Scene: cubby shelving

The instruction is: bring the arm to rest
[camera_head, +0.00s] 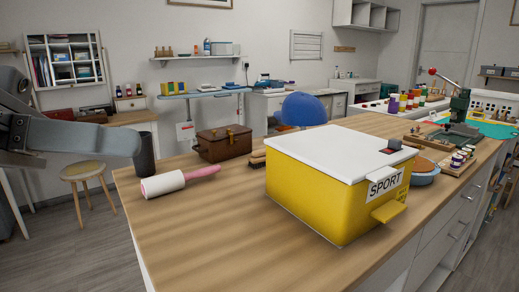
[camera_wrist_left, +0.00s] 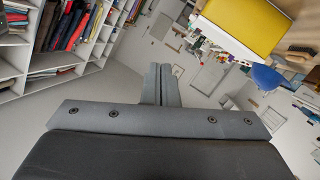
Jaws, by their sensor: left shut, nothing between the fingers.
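My left gripper (camera_wrist_left: 161,70) shows in the left wrist view with its two grey fingers together and nothing between them. It is in free air, apart from the furniture. My left arm (camera_head: 70,136) comes in from the left edge of the head view, left of the wooden worktop (camera_head: 205,228) and above the floor. My right gripper is in neither view.
A yellow box with a white lid (camera_head: 335,160) stands on the worktop. A white roller with a pink handle (camera_head: 170,184), a dark cup (camera_head: 144,153) and a brown case (camera_head: 222,143) are nearer my left arm. A stool (camera_head: 84,171) stands on the floor.

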